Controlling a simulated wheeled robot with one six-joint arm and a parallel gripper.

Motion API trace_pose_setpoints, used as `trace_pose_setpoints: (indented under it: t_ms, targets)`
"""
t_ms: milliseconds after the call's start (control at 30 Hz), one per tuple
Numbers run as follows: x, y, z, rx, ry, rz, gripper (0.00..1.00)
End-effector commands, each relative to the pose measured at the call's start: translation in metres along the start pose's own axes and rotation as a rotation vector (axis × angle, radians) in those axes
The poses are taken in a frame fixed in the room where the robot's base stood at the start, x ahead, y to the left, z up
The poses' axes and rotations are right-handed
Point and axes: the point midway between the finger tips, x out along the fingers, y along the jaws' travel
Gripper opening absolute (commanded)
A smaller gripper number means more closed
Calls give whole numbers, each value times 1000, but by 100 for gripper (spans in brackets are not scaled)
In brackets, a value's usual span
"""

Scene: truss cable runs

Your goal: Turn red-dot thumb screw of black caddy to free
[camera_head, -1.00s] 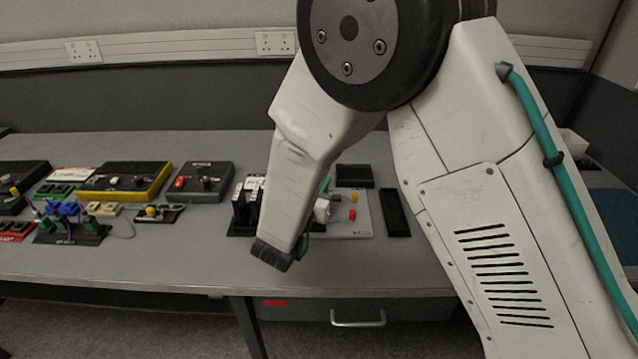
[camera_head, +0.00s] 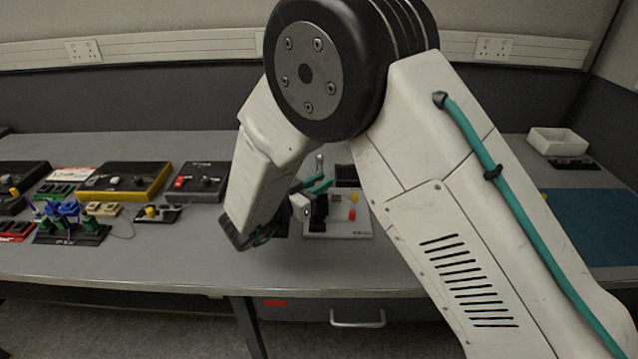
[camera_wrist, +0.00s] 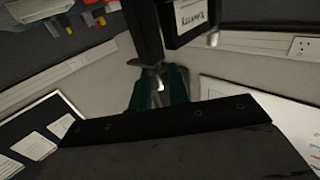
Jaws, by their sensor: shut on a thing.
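My gripper shows in the head view as teal fingers (camera_head: 316,185), small and partly crowded by other parts. In the wrist view my teal fingers (camera_wrist: 159,88) are shut on a small metal piece at the end of a dark upright post (camera_wrist: 144,28). A black plate with a white lettered label (camera_wrist: 193,15) is beside the post. I cannot tell whether the post and plate are the black caddy. No red dot is visible, so I cannot confirm that the held piece is its thumb screw. My forearm hides part of the bench there.
A grey panel with a red switch (camera_head: 200,182) and a yellow-edged panel (camera_head: 126,181) stand to the left. A white bin (camera_head: 557,142) and a teal mat (camera_head: 595,225) are at the right.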

Motion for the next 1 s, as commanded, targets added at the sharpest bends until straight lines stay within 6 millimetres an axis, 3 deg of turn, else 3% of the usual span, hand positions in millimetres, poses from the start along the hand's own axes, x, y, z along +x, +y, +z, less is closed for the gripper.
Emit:
trace_pose_setpoints:
  t_ms: [233, 267, 300, 667, 1000]
  targets:
    - [0, 0, 0, 1, 1, 0, 0]
    - [0, 0, 0, 1, 1, 0, 26]
    - [0, 0, 0, 1, 1, 0, 37]
    - [-4, 0, 0, 0, 1, -2, 38]
    - [-58, 0, 0, 0, 0, -4, 38]
